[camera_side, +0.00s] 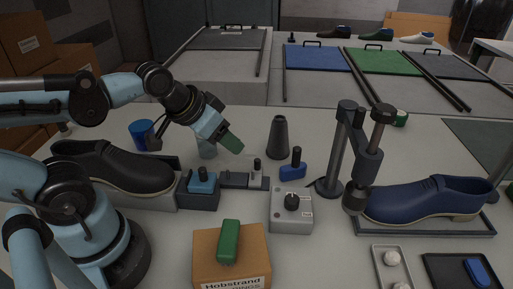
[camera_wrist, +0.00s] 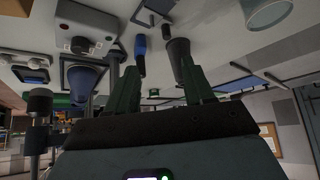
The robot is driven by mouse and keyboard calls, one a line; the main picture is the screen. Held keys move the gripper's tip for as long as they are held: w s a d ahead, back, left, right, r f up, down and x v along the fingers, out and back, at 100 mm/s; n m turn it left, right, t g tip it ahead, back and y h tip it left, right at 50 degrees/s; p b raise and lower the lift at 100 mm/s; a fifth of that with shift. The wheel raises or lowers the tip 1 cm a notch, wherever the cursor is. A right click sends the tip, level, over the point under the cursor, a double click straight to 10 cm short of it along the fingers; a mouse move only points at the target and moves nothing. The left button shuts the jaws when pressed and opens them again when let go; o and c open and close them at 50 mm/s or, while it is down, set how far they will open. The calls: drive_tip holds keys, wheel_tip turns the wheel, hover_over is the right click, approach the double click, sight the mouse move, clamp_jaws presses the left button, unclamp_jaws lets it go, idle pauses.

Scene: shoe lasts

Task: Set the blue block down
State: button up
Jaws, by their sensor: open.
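The blue block (camera_side: 292,172) with a black knob on top stands upright on the bench, right of a dark grey cone. It also shows in the wrist view (camera_wrist: 140,52), beyond the left finger and apart from it. My gripper (camera_side: 232,143) is in the air to the left of the blue block, with its green finger tilted down to the right. In the wrist view my gripper (camera_wrist: 160,68) has its two green fingers spread with nothing between them. A lighter blue block (camera_side: 202,182) with a black knob sits in a dark holder further left.
A grey box with a knob (camera_side: 291,213), a cardboard box with a green piece (camera_side: 229,242), a black shoe (camera_side: 115,167), a blue shoe (camera_side: 425,199) and a post clamp (camera_side: 362,150) crowd the bench.

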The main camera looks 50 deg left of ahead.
drive_tip(key=m+t+h, duration=0.2)
drive_tip(key=m+h, duration=0.7)
approach(298, 148)
drive_tip(key=shift+h, duration=0.3)
drive_tip(key=shift+a+f+x, duration=0.1)
drive_tip(key=shift+f+x, duration=0.1)
drive_tip(key=shift+x, duration=1.55)
drive_tip(key=shift+a+f+x, duration=0.15)
drive_tip(key=shift+f+x, duration=0.05)
drive_tip(key=shift+x, duration=1.5)
drive_tip(key=shift+a+f+x, duration=0.1)
drive_tip(key=shift+f+x, duration=0.15)
drive_tip(key=shift+x, duration=1.5)
drive_tip(key=shift+s, duration=0.1)
clamp_jaws()
